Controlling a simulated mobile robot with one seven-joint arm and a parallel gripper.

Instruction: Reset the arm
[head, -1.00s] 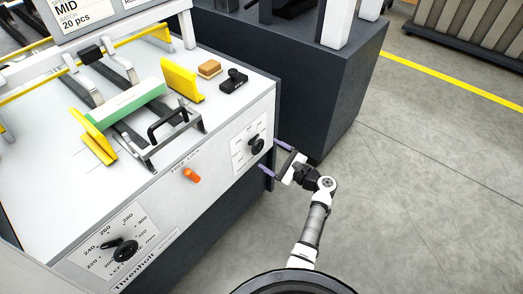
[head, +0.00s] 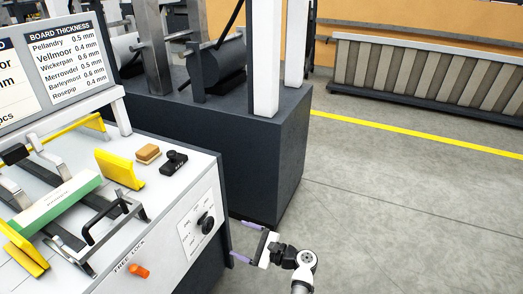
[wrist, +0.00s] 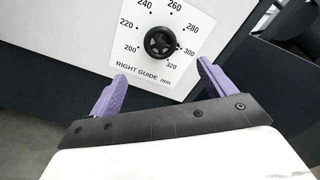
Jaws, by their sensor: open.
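My gripper (head: 238,243) is open and empty, with its two purple fingers spread apart. In the head view it is at the lower middle, just right of the machine's front panel. In the wrist view my gripper (wrist: 160,88) faces the right guide dial (wrist: 160,43), a black knob on a white scale plate marked 200 to 320 mm. The fingers stand either side of the dial in that picture, apart from it. The same dial (head: 206,224) shows in the head view on the panel, up and left of my gripper.
An orange free lock knob (head: 139,271) sticks out of the panel. On the machine top are a black handle (head: 100,215), a green-and-white carton stack (head: 58,203), a yellow guide (head: 119,169) and a sponge block (head: 148,153). A dark cabinet (head: 262,160) stands behind. The floor to the right is clear.

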